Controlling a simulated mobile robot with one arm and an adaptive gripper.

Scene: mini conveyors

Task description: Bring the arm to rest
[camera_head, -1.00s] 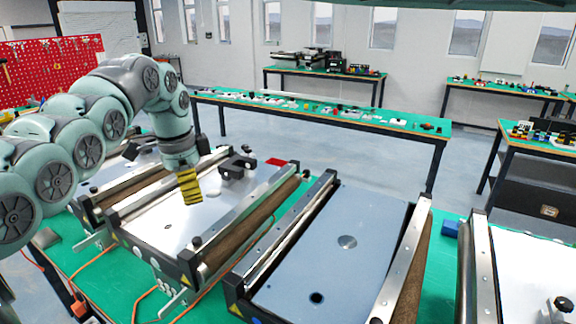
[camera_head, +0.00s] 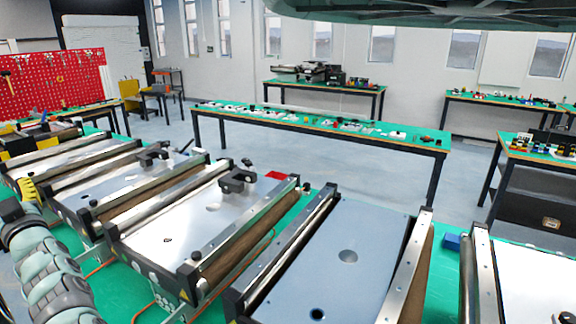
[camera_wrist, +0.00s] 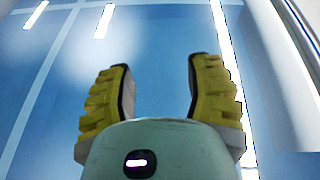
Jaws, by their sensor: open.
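My gripper (camera_wrist: 160,95) shows in the wrist view with its two yellow ribbed fingers spread wide apart and nothing between them. Behind the fingers is only a smooth blue surface with pale lines and bright reflections. In the head view my arm is folded low at the lower left, and yellow finger parts of my gripper (camera_head: 27,190) show at the left edge, close to the leftmost conveyor (camera_head: 75,150). Most of the gripper is hidden there.
Mini conveyors, one with a silver bed (camera_head: 165,232) and one with a blue-grey bed (camera_head: 345,215), stand side by side on the green bench. A blue block (camera_head: 452,241) lies between conveyors. A long table (camera_head: 330,127) stands behind, across open floor (camera_head: 270,150).

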